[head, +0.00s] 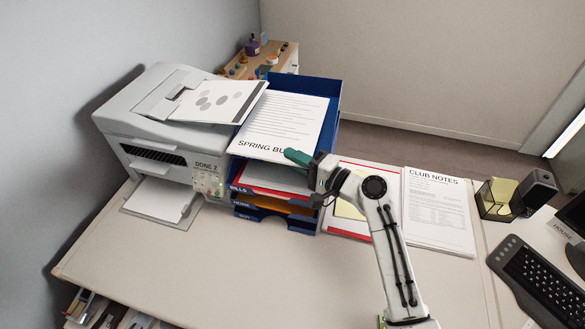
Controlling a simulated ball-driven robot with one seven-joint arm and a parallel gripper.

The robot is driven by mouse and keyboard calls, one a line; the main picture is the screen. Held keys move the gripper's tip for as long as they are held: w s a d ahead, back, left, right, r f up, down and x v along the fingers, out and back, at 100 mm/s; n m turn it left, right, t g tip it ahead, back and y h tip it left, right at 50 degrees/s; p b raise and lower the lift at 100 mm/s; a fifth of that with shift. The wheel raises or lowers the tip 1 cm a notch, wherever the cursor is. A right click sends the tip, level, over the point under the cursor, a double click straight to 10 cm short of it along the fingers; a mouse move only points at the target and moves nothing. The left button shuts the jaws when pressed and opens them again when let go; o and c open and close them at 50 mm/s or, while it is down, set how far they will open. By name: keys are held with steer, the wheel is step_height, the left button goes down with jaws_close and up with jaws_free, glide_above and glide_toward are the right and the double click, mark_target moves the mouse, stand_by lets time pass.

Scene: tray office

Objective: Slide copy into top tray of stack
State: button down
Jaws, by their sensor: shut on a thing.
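A white printed sheet (285,122) headed "SPRING BU…" lies tilted over the top tray of the blue tray stack (335,92). My gripper (297,158), with green fingers, is shut on the sheet's near right edge and hides the end of its heading. The sheet's far part lies within the blue tray walls, and its near edge is raised above the red and white papers in the tray labelled "BILLS" (238,188). Lower trays with orange contents show beneath. Whether the sheet touches the tray floor cannot be told.
A grey-white printer (160,125) stands left of the stack, with a spotted page (217,101) on top. Right of the stack lie a red-bordered paper (345,222) and "CLUB NOTES" (438,210). A keyboard (545,285) is at far right. The front desk is clear.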

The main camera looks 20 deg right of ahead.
steer(key=shift+w+d, duration=0.15)
steer(key=c, duration=1.1)
jaws_free()
steer(key=b+v, duration=0.2)
steer(key=v, duration=0.8)
steer(key=shift+s+d, duration=0.2)
steer(key=shift+s, duration=0.15)
